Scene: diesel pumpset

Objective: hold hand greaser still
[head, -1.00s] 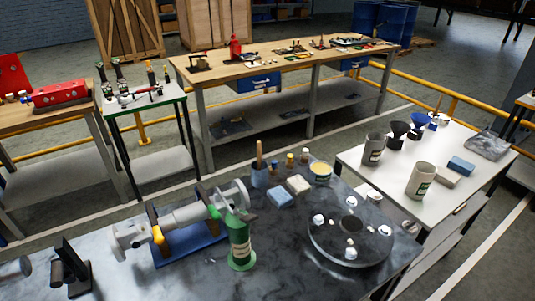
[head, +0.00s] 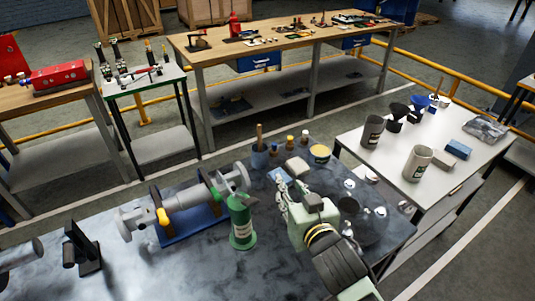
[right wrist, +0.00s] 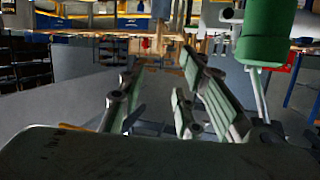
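The hand greaser looks to be the green upright cylinder (head: 241,228) with a pale label and wide green foot. It stands on the dark bench, in front of a grey shaft assembly (head: 188,199) on a blue cradle (head: 190,228). In the right wrist view a green body (right wrist: 268,38) with a thin metal rod shows at upper right. My right gripper (head: 284,185) is over the bench to the right of the greaser, apart from it. Its fingers (right wrist: 165,100) are spread and nothing shows between them.
A round dark plate (head: 372,225) with white knobs lies partly behind my right arm. A black stand (head: 82,250) is at left. The front bench middle is clear.

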